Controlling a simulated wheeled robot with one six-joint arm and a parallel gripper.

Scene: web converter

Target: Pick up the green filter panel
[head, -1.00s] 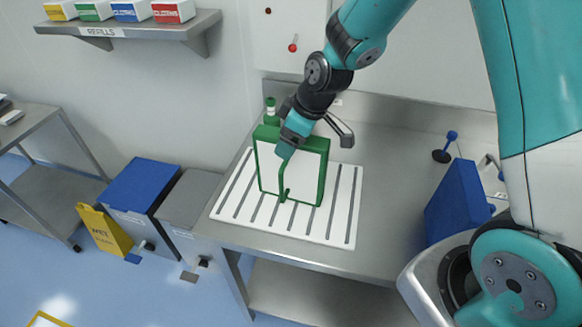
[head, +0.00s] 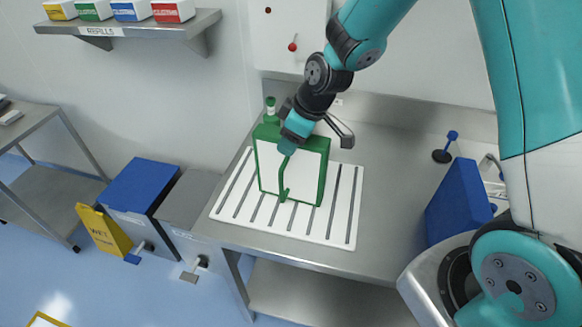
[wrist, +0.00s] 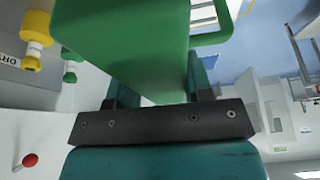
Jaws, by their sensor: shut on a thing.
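The green filter panel (head: 306,179) has a green frame, a white face and a green handle on its front. It stands upright on the white slotted rack (head: 344,212) on the steel counter. My gripper (head: 287,146) reaches it from above and is shut on its top edge. In the wrist view the panel's green edge (wrist: 130,40) fills the middle, between the fingers of my gripper (wrist: 155,98). The fingertips are largely hidden by the panel. I cannot tell whether its bottom touches the rack.
A green-capped bottle (head: 270,106) stands just behind the panel. A blue panel (head: 458,200) stands at the counter's right, near a blue-knobbed tool (head: 445,148). A shelf (head: 130,29) with refill boxes is at upper left. Bins (head: 140,195) stand left of the counter.

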